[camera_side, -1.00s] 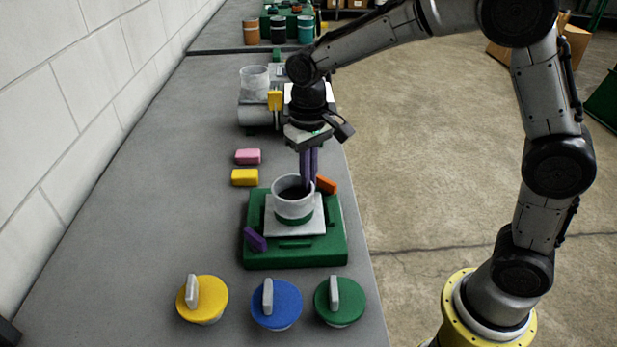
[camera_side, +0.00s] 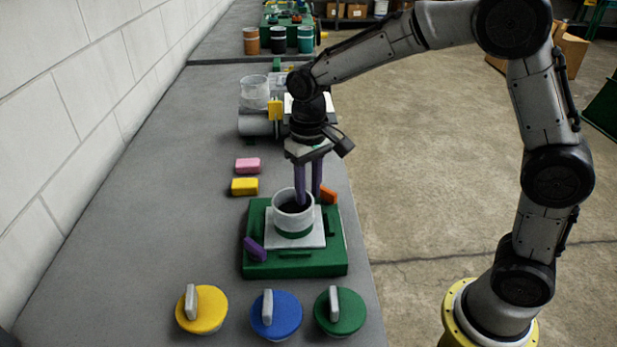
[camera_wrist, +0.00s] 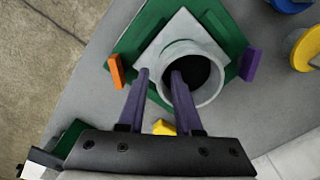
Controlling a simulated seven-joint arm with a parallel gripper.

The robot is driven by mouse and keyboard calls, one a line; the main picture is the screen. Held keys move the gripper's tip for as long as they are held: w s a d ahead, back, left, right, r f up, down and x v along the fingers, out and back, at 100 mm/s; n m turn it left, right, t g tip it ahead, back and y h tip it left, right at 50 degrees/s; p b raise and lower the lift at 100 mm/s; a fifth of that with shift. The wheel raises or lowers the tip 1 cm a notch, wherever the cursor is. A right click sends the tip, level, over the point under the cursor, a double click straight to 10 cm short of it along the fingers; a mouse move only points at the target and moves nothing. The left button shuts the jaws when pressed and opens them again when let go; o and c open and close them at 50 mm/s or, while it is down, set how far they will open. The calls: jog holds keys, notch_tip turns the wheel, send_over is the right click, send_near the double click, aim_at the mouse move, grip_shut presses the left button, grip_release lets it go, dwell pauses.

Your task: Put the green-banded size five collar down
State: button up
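The green-banded collar (camera_side: 293,219) is a pale grey open cylinder with a green band round its foot. It stands upright on a white plate (camera_side: 315,239) on a green base (camera_side: 258,268). In the wrist view I look into the collar's dark mouth from above (camera_wrist: 216,85). My gripper (camera_side: 309,198) has two purple fingers, spread apart at the collar's rim. In the wrist view, one fingertip of my gripper (camera_wrist: 160,73) is inside the mouth and the other outside, with the wall between them. The inner fingertip is partly hidden by the rim in the side view.
An orange block (camera_side: 328,195) and a purple block (camera_side: 255,249) stand at opposite edges of the green base. Yellow (camera_side: 205,315), blue (camera_side: 270,321) and green (camera_side: 348,319) handled lids lie in front. Yellow (camera_side: 244,187) and pink (camera_side: 248,165) blocks lie behind left. The bench's left side is clear.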

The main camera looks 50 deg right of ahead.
notch_tip(320, 180, up, 11)
jog(key=s+d+r+t, duration=0.2)
jog(key=s+d+r, duration=0.1)
jog(key=s, duration=0.3)
jog(key=s+d+f+n+t, duration=0.1)
jog(key=s+f, duration=0.1)
jog(key=s, duration=0.6)
jog(key=s+d+f+t, duration=0.2)
jog(key=s+f, duration=0.1)
jog(key=s, duration=0.5)
jog(key=shift+s+f+n+t, duration=0.25)
jog(key=shift+n+t, duration=0.05)
jog(key=shift+n, duration=0.1)
jog(key=shift+d, duration=0.1)
dwell(1.1)
